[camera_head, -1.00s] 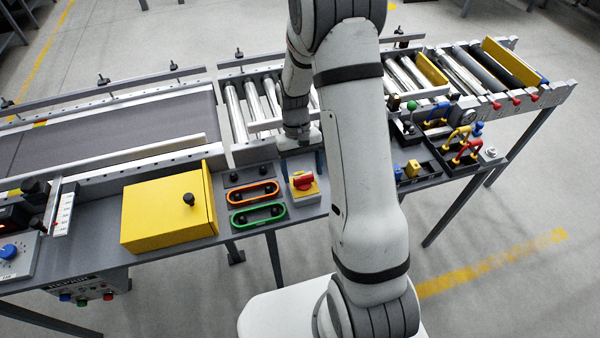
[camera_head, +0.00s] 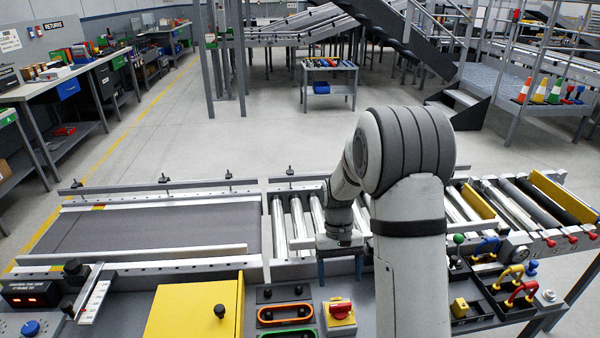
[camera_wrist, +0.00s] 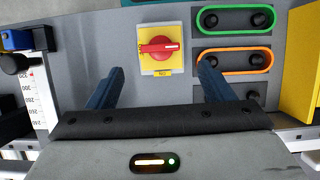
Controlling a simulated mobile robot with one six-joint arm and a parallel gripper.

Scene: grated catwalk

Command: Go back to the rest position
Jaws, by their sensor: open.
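My gripper (camera_head: 339,268) is open and empty, with its two blue fingers pointing down above the front of the conveyor bench. In the wrist view my gripper (camera_wrist: 157,78) has its fingers spread apart with nothing between them. A red rotary switch on a yellow plate (camera_head: 340,312) lies in front of and below the gripper. In the wrist view this switch (camera_wrist: 160,48) shows beyond and between the fingertips. My arm stands across the bench and hides part of the roller section.
A yellow box (camera_head: 193,308) with a black knob and an orange-rimmed slot (camera_head: 285,314) are on the bench to the left. A tray of coloured handles (camera_head: 505,290) lies to the right. The conveyor belt (camera_head: 150,229) is bare. Open floor (camera_head: 230,145) lies behind.

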